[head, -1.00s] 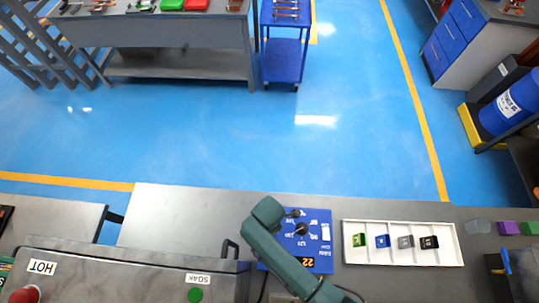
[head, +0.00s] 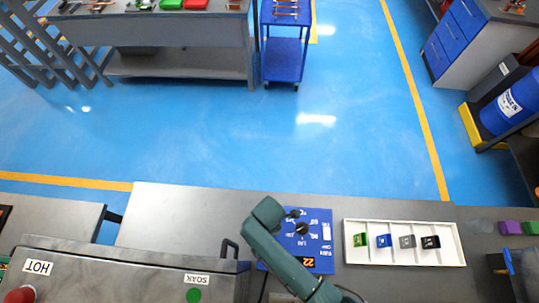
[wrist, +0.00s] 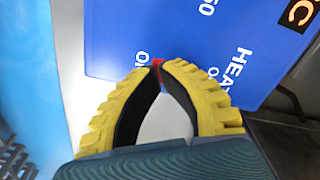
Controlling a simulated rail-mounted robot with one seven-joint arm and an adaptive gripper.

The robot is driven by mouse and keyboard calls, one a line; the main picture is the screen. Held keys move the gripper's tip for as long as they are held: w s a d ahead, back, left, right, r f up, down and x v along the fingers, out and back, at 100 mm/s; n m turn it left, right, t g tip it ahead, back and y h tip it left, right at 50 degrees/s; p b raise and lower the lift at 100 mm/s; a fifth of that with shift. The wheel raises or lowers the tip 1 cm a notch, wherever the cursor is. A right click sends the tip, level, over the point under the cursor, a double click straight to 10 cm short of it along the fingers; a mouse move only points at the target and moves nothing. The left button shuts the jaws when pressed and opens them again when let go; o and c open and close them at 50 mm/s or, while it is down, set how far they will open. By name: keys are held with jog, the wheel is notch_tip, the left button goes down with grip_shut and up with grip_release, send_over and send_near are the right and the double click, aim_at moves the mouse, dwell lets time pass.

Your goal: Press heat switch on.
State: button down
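The blue control panel (head: 322,228) lies on the grey bench in the head view, with dark knobs and an orange-lit display (head: 309,262). The wrist view shows part of this panel (wrist: 200,25) with white HEAT lettering. A small red switch (wrist: 158,62) shows there right at my fingertips. My gripper (wrist: 158,70) has yellow fingers with black inner pads. Its tips meet at the switch, with an empty gap between the fingers behind them. The tips partly hide the switch; I cannot tell whether they touch it or which way it is set. The head view does not clearly show my fingers.
A white tray (head: 400,259) with several small coloured blocks stands right of the panel. A grey machine (head: 120,272) labelled HOT and SOAK, with a red button (head: 20,295) and a green button (head: 194,295), is at left. Open blue floor lies beyond the bench.

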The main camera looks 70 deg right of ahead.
jog(key=shift+f, duration=0.45)
notch_tip(320, 180, up, 7)
jog(key=p, duration=0.7)
jog(key=shift+r, duration=0.15)
dwell(0.5)
